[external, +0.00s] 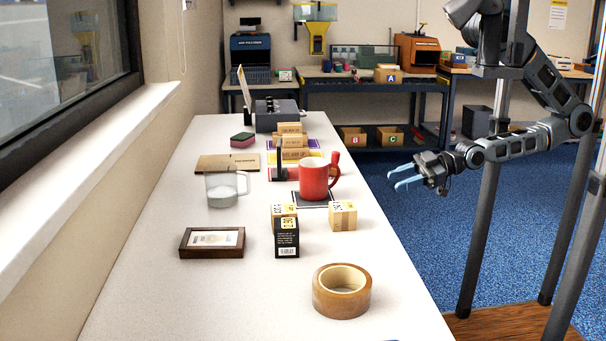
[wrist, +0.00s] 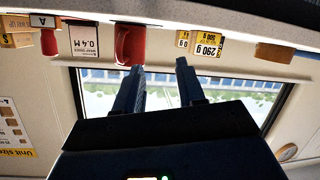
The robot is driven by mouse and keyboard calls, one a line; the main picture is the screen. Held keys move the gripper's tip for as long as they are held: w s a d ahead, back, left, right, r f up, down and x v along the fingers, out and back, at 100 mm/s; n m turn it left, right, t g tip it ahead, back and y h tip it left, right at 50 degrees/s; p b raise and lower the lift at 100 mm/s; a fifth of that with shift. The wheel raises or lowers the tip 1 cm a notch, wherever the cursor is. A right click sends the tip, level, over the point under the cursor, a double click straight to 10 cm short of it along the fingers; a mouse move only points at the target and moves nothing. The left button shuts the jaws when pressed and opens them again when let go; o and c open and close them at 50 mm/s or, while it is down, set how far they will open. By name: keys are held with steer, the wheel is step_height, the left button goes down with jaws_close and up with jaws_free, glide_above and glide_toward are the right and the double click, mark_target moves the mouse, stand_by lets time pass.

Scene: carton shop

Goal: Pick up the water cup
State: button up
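The water cup (external: 222,190) is a clear glass mug with a handle on its right. It stands upright on the white table, left of the middle, behind a dark-framed box. I cannot make it out in the wrist view. My gripper (external: 400,178) hangs over the blue floor off the table's right side, well apart from the cup, with the red mug (external: 314,181) between them. In the wrist view my gripper (wrist: 159,68) has its two blue fingers spread with nothing between them. The red mug also shows upside down there (wrist: 130,46).
Small cartons (external: 343,215), a tape roll (external: 342,291) and the dark-framed box (external: 212,243) stand toward the front of the white table (external: 170,300). A sponge (external: 242,140) and a grey device (external: 276,117) are farther back. The front left is clear.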

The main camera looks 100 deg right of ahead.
mark_target(228, 185)
steer(key=w+a+r+n+y+p, duration=0.2)
steer(key=w+a+r+n, duration=0.15)
steer(key=w, duration=0.45)
steer(key=w+a+r+n+y+p, duration=0.1)
steer(key=w+a+r+n+p, duration=0.1)
steer(key=w+a+n, duration=0.5)
steer(key=w+d+n, duration=0.1)
steer(key=w, duration=0.1)
steer(key=w+d+f+n+g+h, duration=0.1)
steer(key=w+n, duration=0.1)
steer(key=w, duration=0.1)
steer(key=w+d+f+n+h+b, duration=0.1)
steer(key=w+n, duration=0.1)
steer(key=w, duration=0.1)
steer(key=shift+w, duration=0.15)
steer(key=w+d+r+n+g+h+b, duration=0.1)
steer(key=w+d+r+n+h, duration=0.1)
steer(key=w+d+n+h, duration=0.3)
steer(key=w+d+r+n+g+h+b, duration=0.1)
steer(key=w+d+r+n+h, duration=0.15)
steer(key=w+n, duration=0.4)
steer(key=f, duration=0.5)
steer(key=shift+s+a+f, duration=0.1)
steer(key=shift+s+f, duration=0.2)
steer(key=shift+s, duration=0.1)
steer(key=shift+f+x, duration=0.2)
steer(key=shift+x, duration=2.5)
steer(key=shift+s, duration=0.15)
steer(key=shift+c, duration=0.3)
